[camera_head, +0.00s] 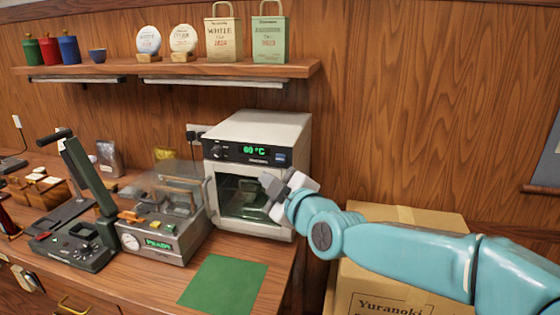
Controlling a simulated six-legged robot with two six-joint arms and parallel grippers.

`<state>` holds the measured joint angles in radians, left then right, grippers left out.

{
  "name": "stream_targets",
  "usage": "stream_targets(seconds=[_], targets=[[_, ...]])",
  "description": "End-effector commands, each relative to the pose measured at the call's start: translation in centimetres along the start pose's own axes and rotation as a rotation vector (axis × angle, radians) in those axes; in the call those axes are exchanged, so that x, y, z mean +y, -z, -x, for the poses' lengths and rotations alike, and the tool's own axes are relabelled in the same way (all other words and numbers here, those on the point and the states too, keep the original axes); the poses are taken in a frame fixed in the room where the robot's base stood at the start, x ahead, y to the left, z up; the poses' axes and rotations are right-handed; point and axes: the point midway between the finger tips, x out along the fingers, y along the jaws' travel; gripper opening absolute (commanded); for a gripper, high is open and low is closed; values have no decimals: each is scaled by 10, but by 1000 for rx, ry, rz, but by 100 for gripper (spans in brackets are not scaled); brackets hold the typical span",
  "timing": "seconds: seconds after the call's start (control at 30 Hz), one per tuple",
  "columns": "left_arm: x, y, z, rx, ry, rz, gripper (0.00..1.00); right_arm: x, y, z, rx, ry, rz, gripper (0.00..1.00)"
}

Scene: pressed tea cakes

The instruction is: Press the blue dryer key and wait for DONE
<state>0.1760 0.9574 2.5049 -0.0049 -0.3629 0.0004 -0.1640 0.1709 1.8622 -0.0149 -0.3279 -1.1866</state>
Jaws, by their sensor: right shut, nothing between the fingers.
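The dryer (265,128) is a white box with a dark front panel, standing at the right end of the counter. Its green display (254,150) appears to read 60 °C. The blue key (281,157) is at the right end of that panel and is uncovered. The dryer's glass door is closed, with dim contents behind it. My right gripper (268,184) is shut and empty, in front of the dryer's right side, below the blue key. I cannot tell whether it touches the dryer. My left gripper is not in view.
Left of the dryer stands a press machine (160,243) with a green READY display, then a dark lever device (72,250). A green mat (224,284) lies bare in front. A cardboard box (385,285) is below my right arm. A shelf (190,68) hangs above.

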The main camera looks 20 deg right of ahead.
Motion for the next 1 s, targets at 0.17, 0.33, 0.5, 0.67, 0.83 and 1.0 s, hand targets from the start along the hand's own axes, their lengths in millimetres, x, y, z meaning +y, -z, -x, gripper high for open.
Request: stream_targets(seconds=[0.17,0.33,0.5,0.67,0.83,1.0], targets=[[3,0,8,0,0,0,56,18,-13,-20,-7,0,1,0],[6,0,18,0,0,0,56,27,-26,-38,-4,1,1,0],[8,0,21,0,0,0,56,34,-34,-48,-3,0,0,0],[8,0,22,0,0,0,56,36,-38,-52,-3,1,-1,0],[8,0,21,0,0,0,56,36,-38,-52,-2,1,0,0],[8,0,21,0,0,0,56,36,-38,-52,-2,1,0,0]])
